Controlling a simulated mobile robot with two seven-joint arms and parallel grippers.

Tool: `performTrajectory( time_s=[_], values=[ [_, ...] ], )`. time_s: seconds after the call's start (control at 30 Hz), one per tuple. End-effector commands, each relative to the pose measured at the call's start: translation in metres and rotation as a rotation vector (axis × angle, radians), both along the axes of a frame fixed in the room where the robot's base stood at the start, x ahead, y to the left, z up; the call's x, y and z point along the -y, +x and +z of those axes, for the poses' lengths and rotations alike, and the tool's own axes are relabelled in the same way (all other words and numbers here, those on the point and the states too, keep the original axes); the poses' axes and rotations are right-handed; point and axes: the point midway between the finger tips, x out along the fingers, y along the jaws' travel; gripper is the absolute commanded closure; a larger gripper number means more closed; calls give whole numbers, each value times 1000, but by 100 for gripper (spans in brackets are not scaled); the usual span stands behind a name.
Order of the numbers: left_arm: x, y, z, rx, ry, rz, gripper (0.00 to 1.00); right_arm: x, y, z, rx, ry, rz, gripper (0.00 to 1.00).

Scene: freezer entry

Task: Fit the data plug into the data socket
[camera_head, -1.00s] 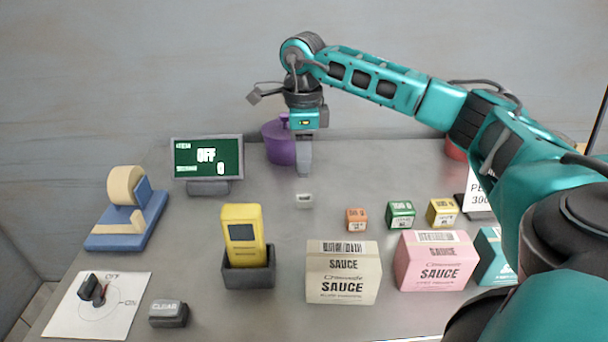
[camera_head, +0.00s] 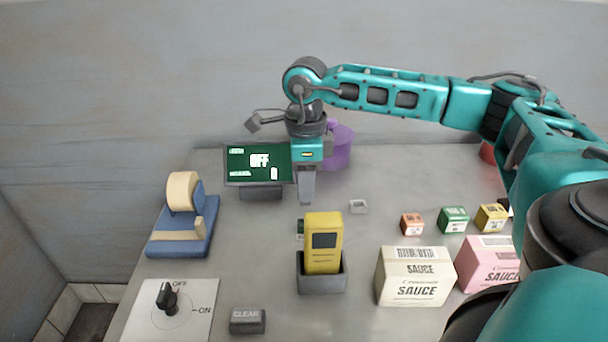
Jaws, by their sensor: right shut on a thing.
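My right gripper (camera_head: 306,200) points down at the centre, just in front of the screen's right edge. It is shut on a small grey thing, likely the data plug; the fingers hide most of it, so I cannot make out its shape. My left gripper is not in view.
A purple pot (camera_head: 338,147) stands behind the gripper. A tape dispenser (camera_head: 182,228), a knob card (camera_head: 197,325) and a CLEAR button (camera_head: 247,321) are left. Sauce boxes (camera_head: 414,277) and small cartons (camera_head: 453,220) are right.

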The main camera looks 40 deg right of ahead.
Motion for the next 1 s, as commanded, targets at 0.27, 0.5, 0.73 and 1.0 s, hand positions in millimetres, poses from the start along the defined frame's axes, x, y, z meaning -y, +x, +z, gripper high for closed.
performTrajectory(
  time_s=[0.27,0.5,0.73,1.0],
  values=[
    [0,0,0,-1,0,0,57,0,0,0,0,0,0,100],
    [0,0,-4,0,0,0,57,0,0,-5,-2,1,0,100],
    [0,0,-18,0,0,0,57,0,0,-23,-1,1,0,100],
    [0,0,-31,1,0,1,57,0,0,-40,0,0,0,100]
  ],
)
